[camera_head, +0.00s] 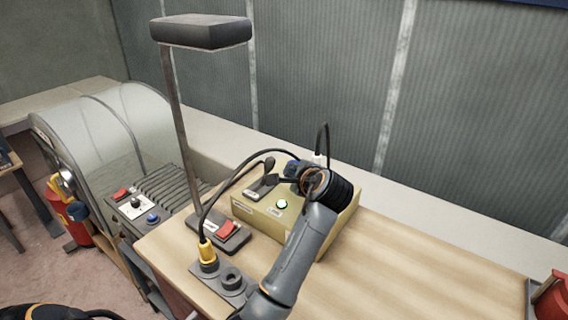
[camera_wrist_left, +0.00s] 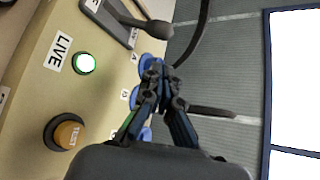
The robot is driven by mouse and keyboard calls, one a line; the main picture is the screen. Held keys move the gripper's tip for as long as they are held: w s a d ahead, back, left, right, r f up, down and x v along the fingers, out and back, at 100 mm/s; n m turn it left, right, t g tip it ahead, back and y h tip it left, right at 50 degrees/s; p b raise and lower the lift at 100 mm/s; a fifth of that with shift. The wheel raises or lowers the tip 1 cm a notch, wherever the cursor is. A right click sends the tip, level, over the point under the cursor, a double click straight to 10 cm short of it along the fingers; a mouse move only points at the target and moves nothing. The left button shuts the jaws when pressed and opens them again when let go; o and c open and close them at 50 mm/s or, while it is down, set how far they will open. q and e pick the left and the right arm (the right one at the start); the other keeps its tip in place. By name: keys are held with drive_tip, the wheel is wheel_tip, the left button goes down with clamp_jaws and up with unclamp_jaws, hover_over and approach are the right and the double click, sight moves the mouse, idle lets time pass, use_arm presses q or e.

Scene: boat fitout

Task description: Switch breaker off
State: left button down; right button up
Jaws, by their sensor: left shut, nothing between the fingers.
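The beige breaker box (camera_head: 300,226) stands on the wooden bench. Its lever with a dark knob (camera_head: 269,163) rises from a dark plate on top; the lever shows larger in the left wrist view (camera_wrist_left: 158,30). A green lamp (camera_head: 282,204) is lit, next to a LIVE label (camera_wrist_left: 59,52). An orange TEST button (camera_wrist_left: 68,135) is in the left wrist view. My left gripper (camera_head: 289,170) is shut and empty above the box, to the right of the lever knob and apart from it. In the left wrist view its fingertips (camera_wrist_left: 153,70) overlap blue terminals (camera_wrist_left: 135,97). My right gripper is not seen.
A desk lamp (camera_head: 200,32) with a red switch (camera_head: 228,229) stands left of the box. A yellow plug (camera_head: 207,250) sits in a socket block (camera_head: 233,278), its black cable arching near the lever.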

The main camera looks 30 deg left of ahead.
sight(267, 172)
use_arm(q)
drive_tip(key=p+x, duration=0.1)
drive_tip(key=x, duration=0.8)
drive_tip(key=shift+d, duration=0.1)
drive_tip(key=shift+w+a+f, duration=0.35)
drive_tip(key=shift+w+a, duration=0.05)
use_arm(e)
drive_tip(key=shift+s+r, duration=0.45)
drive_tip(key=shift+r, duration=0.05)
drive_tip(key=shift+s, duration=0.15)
use_arm(q)
drive_tip(key=shift+a, duration=0.15)
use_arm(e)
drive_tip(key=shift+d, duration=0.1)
